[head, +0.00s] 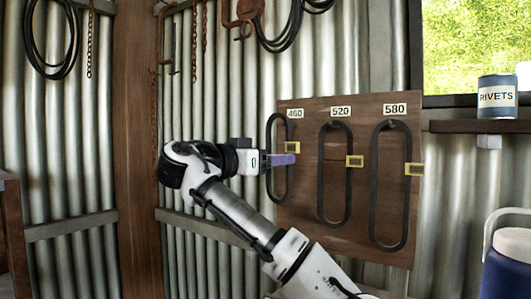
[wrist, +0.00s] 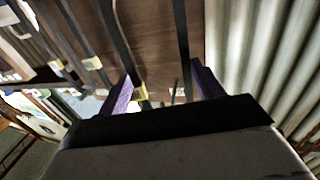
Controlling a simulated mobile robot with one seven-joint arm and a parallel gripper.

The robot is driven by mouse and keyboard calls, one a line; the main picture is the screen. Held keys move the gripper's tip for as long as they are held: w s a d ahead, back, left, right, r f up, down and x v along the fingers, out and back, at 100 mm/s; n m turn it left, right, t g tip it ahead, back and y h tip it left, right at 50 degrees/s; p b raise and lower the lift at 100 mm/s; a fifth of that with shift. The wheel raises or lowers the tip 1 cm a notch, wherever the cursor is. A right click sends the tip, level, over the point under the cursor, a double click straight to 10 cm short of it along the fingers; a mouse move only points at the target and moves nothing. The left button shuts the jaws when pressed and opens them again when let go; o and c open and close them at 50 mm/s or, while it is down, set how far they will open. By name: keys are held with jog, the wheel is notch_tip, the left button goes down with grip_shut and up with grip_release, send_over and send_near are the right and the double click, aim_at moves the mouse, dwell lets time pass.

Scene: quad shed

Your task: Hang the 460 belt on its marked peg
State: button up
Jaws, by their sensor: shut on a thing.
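The 460 belt (head: 270,185), a narrow black loop, is upright at the left edge of the brown peg board (head: 309,215), its top beside the 460 label (head: 295,113). I cannot tell whether it is around its peg or in front of it. My gripper (head: 281,160) comes from the left with purple fingers and is shut on this belt about midway down. A yellow tag (head: 293,147) shows near its right strand. In the wrist view, my gripper's fingers (wrist: 163,88) have dark belt strands (wrist: 183,45) near them; the exact grip is unclear.
The 520 belt (head: 321,180) and the 580 belt (head: 374,185) hang on the board under their labels, close to the right. A RIVETS tin (head: 497,98) stands on a shelf (head: 465,127) at right. Coiled cable (head: 73,45) and chains hang on the corrugated wall.

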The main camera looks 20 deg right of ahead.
jog(key=shift+w+d+f+p, duration=0.15)
jog(key=shift+w+d+f, duration=0.1)
jog(key=shift+w+d, duration=0.35)
jog(key=shift+w+d+f+p, duration=0.1)
jog(key=shift+w+d+f, duration=0.25)
jog(key=shift+d, duration=0.3)
jog(key=shift+w+d+f+p, duration=0.15)
jog(key=shift+w+d, duration=0.4)
jog(key=shift+d, duration=0.1)
jog(key=o, duration=1.1)
